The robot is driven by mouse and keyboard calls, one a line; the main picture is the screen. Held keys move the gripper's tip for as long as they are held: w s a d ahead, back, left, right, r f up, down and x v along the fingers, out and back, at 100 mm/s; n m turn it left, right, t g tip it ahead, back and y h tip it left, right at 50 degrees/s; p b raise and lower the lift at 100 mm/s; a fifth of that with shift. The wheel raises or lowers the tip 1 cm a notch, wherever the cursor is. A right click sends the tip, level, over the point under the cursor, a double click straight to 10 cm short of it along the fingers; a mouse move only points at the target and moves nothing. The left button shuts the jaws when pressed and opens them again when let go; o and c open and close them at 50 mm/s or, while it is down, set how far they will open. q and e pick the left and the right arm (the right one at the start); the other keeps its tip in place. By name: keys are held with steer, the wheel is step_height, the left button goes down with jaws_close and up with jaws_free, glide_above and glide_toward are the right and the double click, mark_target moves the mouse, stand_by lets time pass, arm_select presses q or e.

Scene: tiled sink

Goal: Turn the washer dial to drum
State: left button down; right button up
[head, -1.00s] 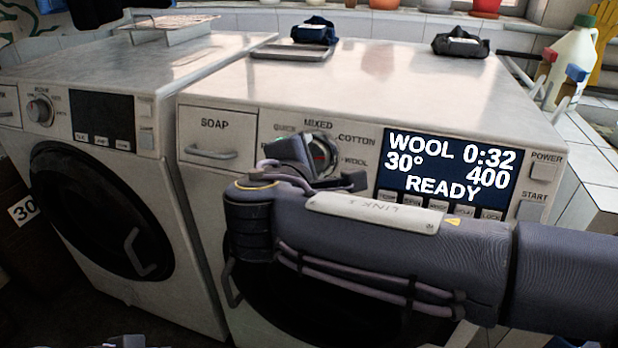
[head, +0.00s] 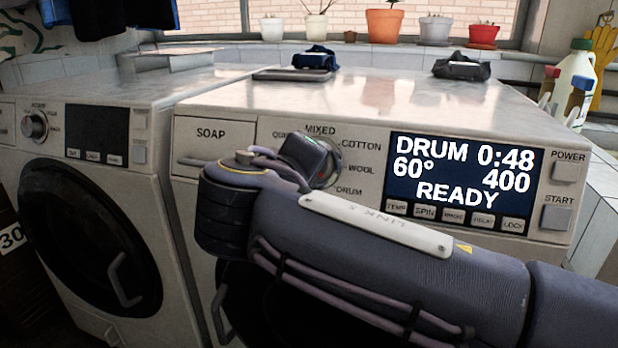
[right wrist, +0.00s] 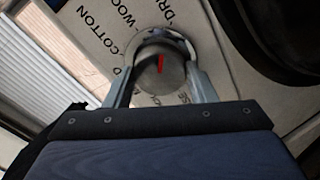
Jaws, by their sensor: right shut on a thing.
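The right washer's dial (right wrist: 171,82) is a round grey knob with a red mark. In the right wrist view the red mark sits on the upper half of the knob, on the side of the partly cut-off DRUM label (right wrist: 168,12). My right gripper (right wrist: 161,70) is shut on the dial, one finger on each side. In the head view my right wrist hides most of the dial, and the DRUM label (head: 348,191) shows just below it. The washer display (head: 464,177) reads DRUM 0:48, 60°, 400, READY. My left gripper is not in view.
My right arm crosses in front of the right washer's door. START (head: 556,217) and POWER (head: 565,172) buttons are right of the display. A soap drawer (head: 212,146) is left of the dial. Another washer (head: 88,180) stands at left. Dark cloths and bottles are behind.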

steer(key=shift+f+m, duration=0.1)
steer(key=shift+m, duration=0.5)
steer(key=shift+b, duration=0.35)
steer(key=o, duration=1)
steer(key=p+v, duration=0.2)
steer(key=v, duration=0.5)
steer(key=shift+s+a, duration=0.15)
steer(key=shift+s, duration=0.2)
